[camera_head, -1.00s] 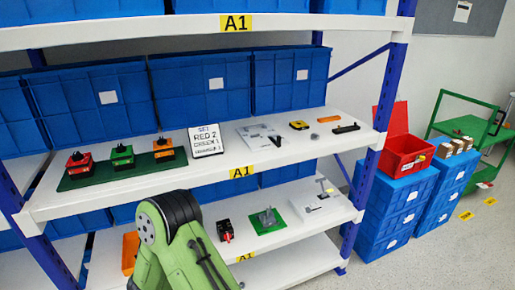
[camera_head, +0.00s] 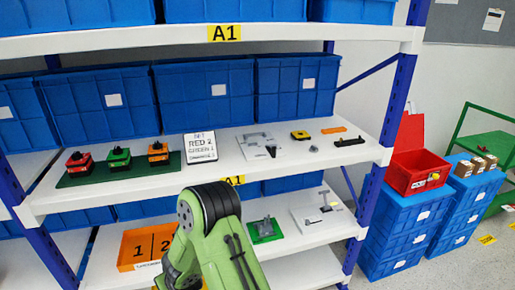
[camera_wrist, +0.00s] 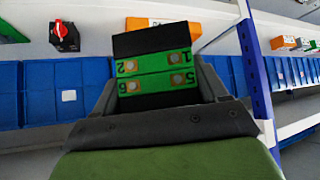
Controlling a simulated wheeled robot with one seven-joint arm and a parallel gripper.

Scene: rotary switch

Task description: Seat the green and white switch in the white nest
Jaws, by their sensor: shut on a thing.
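My gripper (camera_wrist: 158,82) is shut on a switch block (camera_wrist: 155,62) with green terminal strips and black parts. Its numbers appear upside down in the wrist view, and no white part of it shows. In the head view my green arm hides the gripper and the held switch. A white plate (camera_head: 306,222) with a grey fixture lies on the lower shelf at the right. It may be the white nest, but I cannot tell for sure. The held switch is apart from that plate.
A green plate with a grey fixture (camera_head: 265,229) lies left of the white plate. An orange tray (camera_head: 142,249) marked 1 and 2 stands further left. Three switches stand on a dark green mat (camera_head: 88,178) on the shelf above. A blue rack post (camera_head: 374,190) bounds the right side.

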